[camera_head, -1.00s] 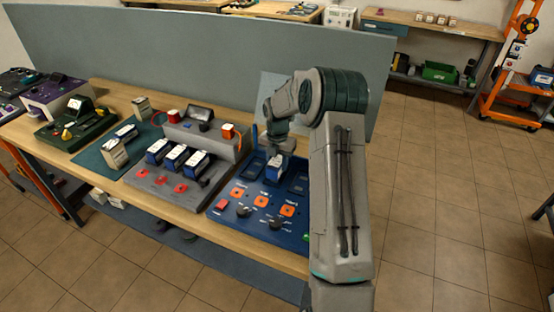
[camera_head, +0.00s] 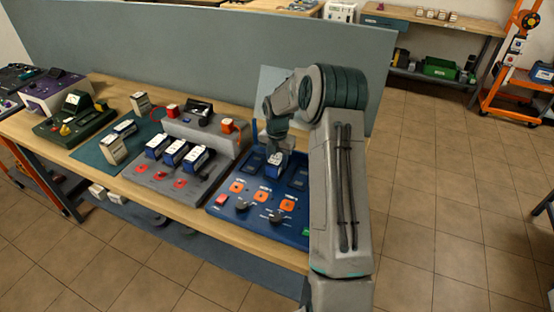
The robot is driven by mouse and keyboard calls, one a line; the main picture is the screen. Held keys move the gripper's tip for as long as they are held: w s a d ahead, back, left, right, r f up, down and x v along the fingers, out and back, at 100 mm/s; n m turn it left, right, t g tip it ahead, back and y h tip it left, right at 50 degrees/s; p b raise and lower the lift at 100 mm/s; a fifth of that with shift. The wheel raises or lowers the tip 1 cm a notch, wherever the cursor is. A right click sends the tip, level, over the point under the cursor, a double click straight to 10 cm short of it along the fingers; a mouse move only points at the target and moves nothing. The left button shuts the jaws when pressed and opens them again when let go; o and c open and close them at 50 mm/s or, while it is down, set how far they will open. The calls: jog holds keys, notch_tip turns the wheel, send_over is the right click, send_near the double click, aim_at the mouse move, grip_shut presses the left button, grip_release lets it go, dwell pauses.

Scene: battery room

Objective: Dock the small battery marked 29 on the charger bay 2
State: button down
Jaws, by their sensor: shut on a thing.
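The blue charger (camera_head: 222,206) stands at the right end of the bench. Its left bay (camera_head: 255,160) and right bay (camera_head: 298,180) look dark and empty. My gripper (camera_head: 276,155) points down over the middle bay, shut on a small blue battery with a white top (camera_head: 274,167). The battery is at the middle bay, behind the middle orange button (camera_head: 261,197). I cannot tell whether it is seated or just above. Its number is too small to read, and the gripper hides part of it.
Left of the charger, a grey unit (camera_head: 150,183) holds three blue-and-white batteries (camera_head: 174,152). A teal mat (camera_head: 88,155) holds more batteries, with a green device (camera_head: 55,128) beyond it. A grey-blue partition (camera_head: 180,60) rises behind the bench. Floor to the right is open.

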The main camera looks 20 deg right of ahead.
aim_at(277, 157)
jog(key=shift+f+b, duration=0.35)
jog(key=shift+f, duration=0.15)
dwell(0.7)
jog(key=c, duration=1.1)
grip_release()
jog(key=shift+c, duration=0.2)
jog(key=shift+r+p, duration=2.8)
jog(key=shift+r, duration=1.4)
jog(key=shift+r+p, duration=0.5)
jog(key=shift+r, duration=0.8)
jog(key=shift+a, duration=0.1)
